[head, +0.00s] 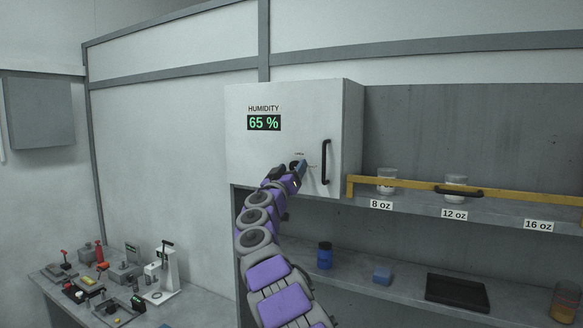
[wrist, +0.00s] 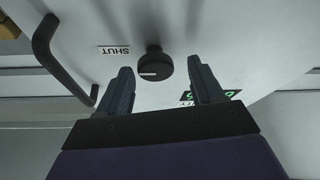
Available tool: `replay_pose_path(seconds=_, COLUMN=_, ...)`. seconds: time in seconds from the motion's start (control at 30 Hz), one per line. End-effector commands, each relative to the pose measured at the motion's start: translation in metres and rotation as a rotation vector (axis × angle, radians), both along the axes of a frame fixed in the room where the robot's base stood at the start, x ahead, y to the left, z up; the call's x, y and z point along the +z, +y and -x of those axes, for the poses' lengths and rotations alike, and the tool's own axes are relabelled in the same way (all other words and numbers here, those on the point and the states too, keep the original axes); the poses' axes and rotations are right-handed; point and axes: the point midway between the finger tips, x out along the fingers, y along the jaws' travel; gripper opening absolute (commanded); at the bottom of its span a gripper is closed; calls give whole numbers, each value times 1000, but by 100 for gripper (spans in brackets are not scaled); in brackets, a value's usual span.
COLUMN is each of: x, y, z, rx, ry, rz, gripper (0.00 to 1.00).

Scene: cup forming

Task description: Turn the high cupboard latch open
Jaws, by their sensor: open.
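The high cupboard (head: 285,130) is a pale box on the wall, with a humidity readout of 65 % on its front. In the wrist view its latch (wrist: 153,66) is a round black knob with a white line, beside a label reading SHUT (wrist: 121,50). In the head view my gripper (head: 299,166) is at the cupboard front and largely covers the latch. In the wrist view my gripper (wrist: 162,80) is open, with one finger on each side of the knob and visible gaps to both. The black door handle (head: 325,162) also shows in the wrist view (wrist: 62,60).
A yellow bar (head: 480,191) with a black handle crosses the shelf at right, in front of cups marked 8 oz and 12 oz. A lower shelf holds a blue jar (head: 324,255) and a black tray (head: 457,291). A cluttered bench (head: 75,275) stands at left.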

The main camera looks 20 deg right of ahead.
Motion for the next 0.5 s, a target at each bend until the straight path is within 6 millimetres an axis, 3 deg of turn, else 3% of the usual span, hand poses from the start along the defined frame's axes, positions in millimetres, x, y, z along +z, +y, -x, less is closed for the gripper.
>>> replay_pose_path(seconds=0.37, x=1, y=-4, z=-2, rx=-2, ry=1, rz=1, gripper=67)
replay_pose_path(seconds=0.5, x=1, y=-4, z=-2, rx=-2, ry=1, rz=1, gripper=55)
